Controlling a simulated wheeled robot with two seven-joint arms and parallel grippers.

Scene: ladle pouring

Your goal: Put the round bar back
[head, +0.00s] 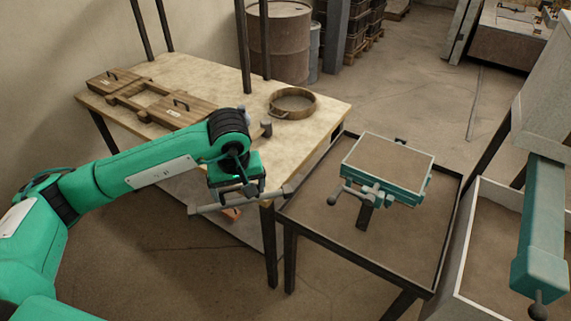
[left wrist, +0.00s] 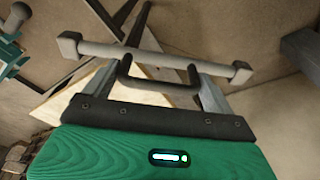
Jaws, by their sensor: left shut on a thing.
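My left gripper (head: 237,190) is shut on a grey bar (head: 208,208) with thicker ends. It holds the bar in the air just off the front right corner of the wooden table (head: 322,122). In the left wrist view the bar (left wrist: 150,57) lies across the view beyond the fingers. A dark U-shaped handle (left wrist: 160,87) sits between the fingers and seems joined to the bar; the exact grip is hard to make out. My right gripper is not in view.
Wooden boards with dark handles (head: 178,110) and a round wooden ring (head: 292,103) lie on the table. A teal-framed box of sand (head: 390,163) stands over a dark tray table (head: 330,235) to the right. Dark posts (head: 242,45) rise at the table's back. Bare tabletop shows between boards and ring.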

